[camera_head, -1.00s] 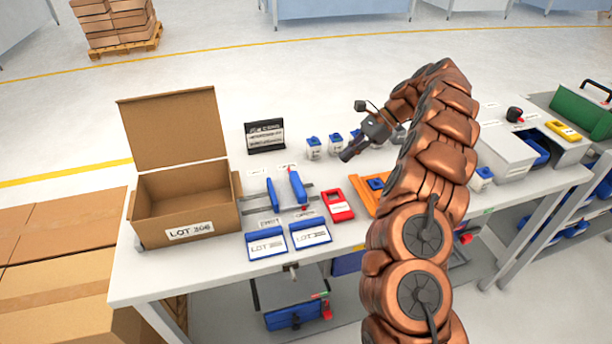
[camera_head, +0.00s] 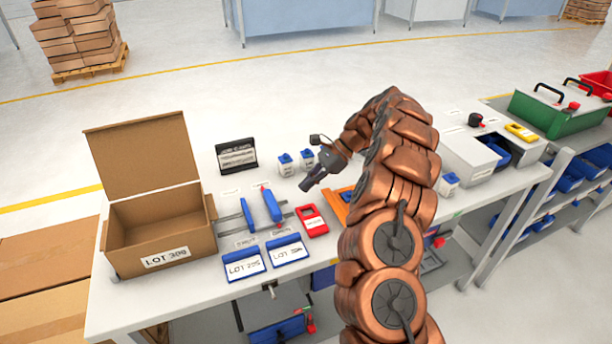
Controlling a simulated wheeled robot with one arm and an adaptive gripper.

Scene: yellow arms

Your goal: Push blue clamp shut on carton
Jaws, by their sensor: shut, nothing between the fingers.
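The blue clamp shows as two upright blue pieces, a left one (camera_head: 249,215) and a right one (camera_head: 271,204), on a grey rail frame in the middle of the bench. A gap shows between them, and I see no carton there. An open brown carton (camera_head: 160,258) with a raised lid and a LOT label stands left of the clamp, apart from it. My gripper (camera_head: 305,187) is dark, shut and empty. It is to the right of the right blue piece and a little behind it, apart from it, and points down to the left.
Two blue-topped white bottles (camera_head: 286,166) stand behind my gripper. A black sign (camera_head: 236,156) stands at the back. A red device (camera_head: 312,221) lies right of the clamp. Two blue-edged LOT cards (camera_head: 244,264) are at the front edge. My arm hides part of an orange item (camera_head: 334,207).

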